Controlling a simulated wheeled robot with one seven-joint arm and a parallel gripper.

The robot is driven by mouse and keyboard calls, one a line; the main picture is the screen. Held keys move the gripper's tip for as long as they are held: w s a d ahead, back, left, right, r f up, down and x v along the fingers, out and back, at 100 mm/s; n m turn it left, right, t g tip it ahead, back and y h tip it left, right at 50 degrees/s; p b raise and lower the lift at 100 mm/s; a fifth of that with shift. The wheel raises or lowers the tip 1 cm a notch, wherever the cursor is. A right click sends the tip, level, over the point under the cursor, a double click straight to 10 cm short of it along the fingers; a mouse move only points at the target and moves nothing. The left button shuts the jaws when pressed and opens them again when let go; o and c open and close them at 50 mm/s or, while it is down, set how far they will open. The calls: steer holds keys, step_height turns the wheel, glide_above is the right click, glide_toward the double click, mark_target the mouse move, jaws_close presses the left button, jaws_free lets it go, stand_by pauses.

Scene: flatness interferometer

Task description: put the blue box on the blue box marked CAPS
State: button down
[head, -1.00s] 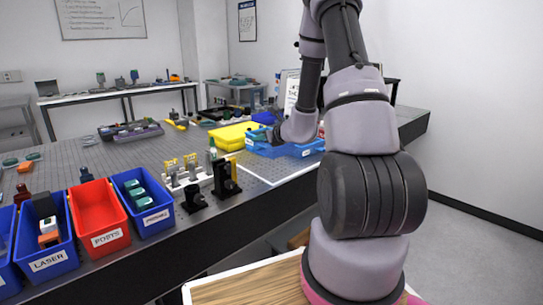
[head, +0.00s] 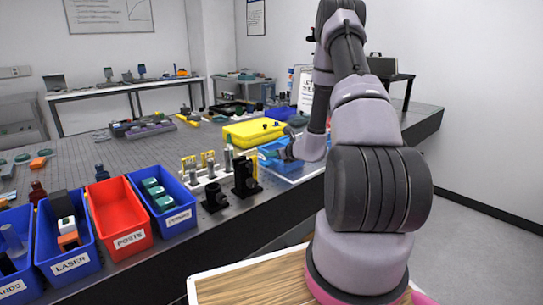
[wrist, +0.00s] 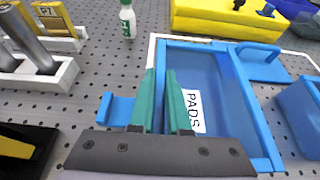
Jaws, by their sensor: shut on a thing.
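In the wrist view, a light-blue open box (wrist: 215,72) with side handles and a white PADS label (wrist: 193,112) fills the middle. My gripper (wrist: 160,85) has its two green fingers closed on the box's left wall, one on each side. The box also shows in the head view (head: 272,154), partly hidden by my gripper (head: 287,152). I cannot tell whether it rests on the table or is slightly raised. Another blue box (wrist: 302,112) is cut off at the right edge of the wrist view. No CAPS marking is readable.
A yellow case (head: 252,133) lies just behind the blue box. A small white bottle (wrist: 128,20) and a white holder with posts (wrist: 40,75) stand to the left. Labelled bins, such as the red POSTS bin (head: 130,240), line the table's front edge.

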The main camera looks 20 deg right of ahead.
steer(key=shift+f, duration=0.2)
steer(key=shift+f, duration=0.15)
steer(key=c, duration=0.9)
jaws_free()
